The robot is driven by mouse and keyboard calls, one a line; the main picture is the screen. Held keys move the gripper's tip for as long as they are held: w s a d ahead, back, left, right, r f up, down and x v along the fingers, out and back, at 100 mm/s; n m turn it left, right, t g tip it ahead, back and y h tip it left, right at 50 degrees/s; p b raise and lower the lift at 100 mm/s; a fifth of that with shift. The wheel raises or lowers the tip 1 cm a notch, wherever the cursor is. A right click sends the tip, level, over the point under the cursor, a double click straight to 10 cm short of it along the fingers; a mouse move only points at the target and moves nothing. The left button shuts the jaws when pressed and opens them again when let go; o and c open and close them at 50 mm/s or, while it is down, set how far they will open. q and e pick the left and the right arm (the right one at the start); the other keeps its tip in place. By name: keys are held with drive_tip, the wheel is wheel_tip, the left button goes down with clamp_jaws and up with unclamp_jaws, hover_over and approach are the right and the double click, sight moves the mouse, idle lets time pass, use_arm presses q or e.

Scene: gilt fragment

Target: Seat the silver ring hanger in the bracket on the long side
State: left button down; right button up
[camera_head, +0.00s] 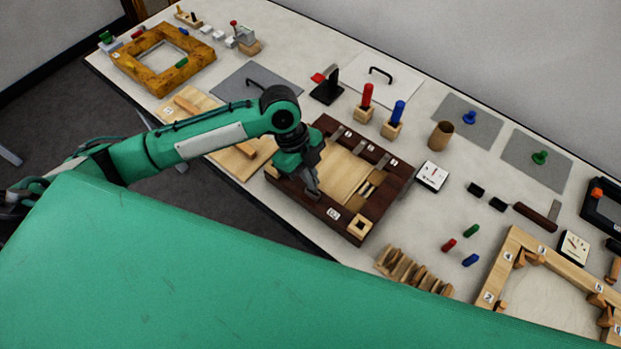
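The dark brown wooden frame (390,195) lies in the middle of the table, with small white number tags and fittings along its sides. My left gripper (313,190) points down over the frame's near side, its fingertips at or just above the wood. The fingers look close together, but whether they hold anything is too small to tell. I cannot make out the silver ring hanger; it may be hidden by the gripper. The bracket on the long side is not clear either. My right gripper is not in view.
A gilt frame (143,72) lies at the far left and a pale wooden frame (497,265) at the lower right. Red (367,95) and blue (398,112) handled tools stand behind the brown frame. A dial box (432,176) sits right of it. A wooden rack (412,270) lies in front.

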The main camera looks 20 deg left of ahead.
use_arm(q)
wheel_tip(320, 180, down, 2)
drive_tip(key=shift+f, duration=0.15)
drive_tip(key=shift+f, duration=0.1)
drive_tip(key=shift+f, duration=0.1)
drive_tip(key=c, duration=1.6)
unclamp_jaws()
drive_tip(key=shift+c, duration=0.2)
